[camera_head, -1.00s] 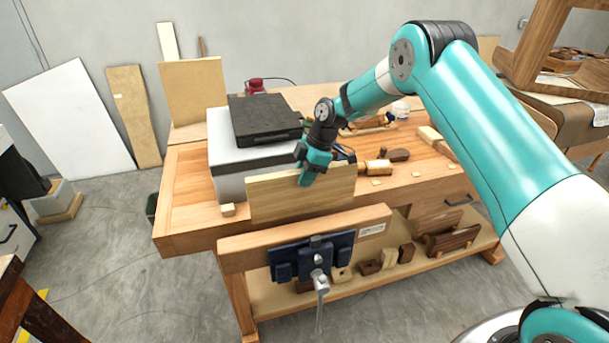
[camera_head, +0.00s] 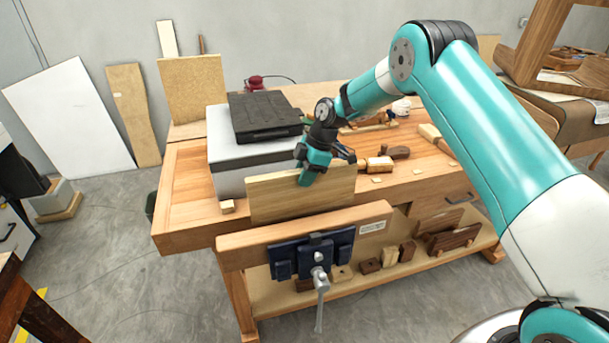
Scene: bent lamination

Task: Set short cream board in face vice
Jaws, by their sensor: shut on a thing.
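The short cream board (camera_head: 285,195) stands on its long edge, upright, just behind the wooden front jaw of the face vice. My gripper (camera_head: 306,181) is shut on the upper edge of the board, right of its middle. The face vice (camera_head: 240,247) is at the bench front, with a wooden jaw, dark blue metal plates and a grey handle (camera_head: 320,284) hanging down. The board's lower edge is close to or behind the jaw's top; I cannot tell whether it touches the vice inside.
The workbench (camera_head: 180,210) carries a grey box (camera_head: 230,160) with a black case (camera_head: 262,117) on top, directly behind the board. A small wood block (camera_head: 227,206) lies left of the board. A mallet (camera_head: 377,164) and loose tools lie to the right.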

